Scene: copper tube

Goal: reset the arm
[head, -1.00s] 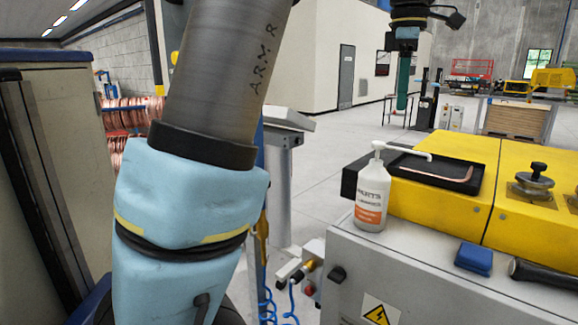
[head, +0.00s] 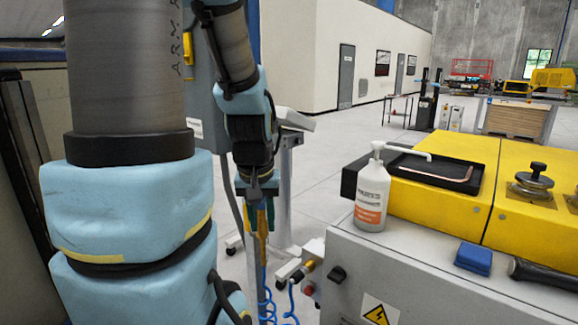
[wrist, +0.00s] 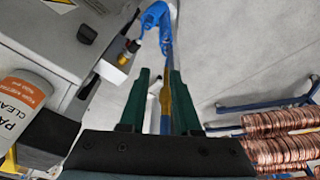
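My arm hangs in the left half of the head view, with blue covers and grey links. My gripper (head: 259,215) points down left of the grey machine cabinet. Its green fingers also show in the wrist view (wrist: 159,85), apart, with a gap between them. Nothing is held; a yellow and blue hose (wrist: 166,100) shows through the gap, and I cannot tell how far behind it is. A bent copper tube (head: 455,174) lies in the black tray (head: 402,180) on the yellow machine.
A white pump bottle (head: 371,196) stands on the grey cabinet (head: 420,285) beside a blue block (head: 473,258). A grey pedestal (head: 285,190) stands just behind the gripper. Copper coils (wrist: 275,148) lie right in the wrist view. Open floor lies behind the cabinet.

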